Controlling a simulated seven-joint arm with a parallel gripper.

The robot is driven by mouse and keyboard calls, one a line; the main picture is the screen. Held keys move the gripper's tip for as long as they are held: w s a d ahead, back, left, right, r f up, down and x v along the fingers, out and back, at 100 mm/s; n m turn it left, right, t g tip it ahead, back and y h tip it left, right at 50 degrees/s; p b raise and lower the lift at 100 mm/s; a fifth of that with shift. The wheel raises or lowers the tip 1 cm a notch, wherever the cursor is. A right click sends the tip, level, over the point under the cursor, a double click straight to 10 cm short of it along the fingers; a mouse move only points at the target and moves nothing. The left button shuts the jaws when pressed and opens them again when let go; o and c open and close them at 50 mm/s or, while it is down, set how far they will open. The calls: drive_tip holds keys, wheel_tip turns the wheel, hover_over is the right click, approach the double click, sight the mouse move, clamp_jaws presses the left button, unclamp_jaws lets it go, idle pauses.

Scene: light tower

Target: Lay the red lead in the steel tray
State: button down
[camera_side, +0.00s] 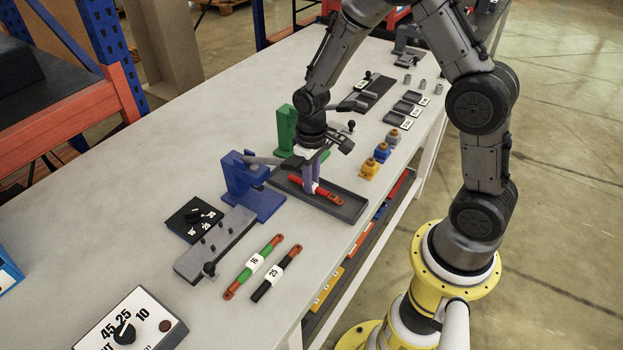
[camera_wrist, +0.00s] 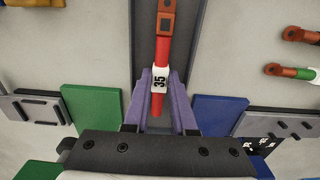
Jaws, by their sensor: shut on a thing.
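The red lead (camera_side: 328,194) has a white label reading 35, a copper-coloured end and a red body. My gripper (camera_side: 311,184) points down with purple fingers shut on the lead near its label. The lead lies lengthwise within the outline of the long dark steel tray (camera_side: 350,212). I cannot tell whether it touches the tray floor. In the wrist view the lead (camera_wrist: 164,58) runs between the fingers (camera_wrist: 161,100), roughly parallel to the tray walls (camera_wrist: 187,55).
A blue fixture (camera_side: 250,190) and a green fixture (camera_side: 285,128) stand beside the tray. A green lead (camera_side: 252,266) and a black lead (camera_side: 276,273) lie in front. Blue and yellow blocks (camera_side: 370,168) stand right of the tray. A dial box (camera_side: 130,325) sits at front left.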

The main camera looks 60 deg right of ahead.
drive_tip(key=c, duration=0.7)
unclamp_jaws()
drive_tip(key=shift+c, duration=0.2)
wheel_tip(320, 180, up, 12)
drive_tip(key=s+a+r+t, duration=0.1)
drive_tip(key=s+r+t, duration=0.1)
drive_tip(key=s+r, duration=0.3)
drive_tip(key=s+a+r+t, duration=0.2)
drive_tip(key=s+r, duration=0.4)
drive_tip(key=s, duration=0.7)
drive_tip(key=shift+s+t, duration=0.4)
drive_tip(key=shift+t, duration=0.4)
drive_tip(key=shift+r, duration=0.1)
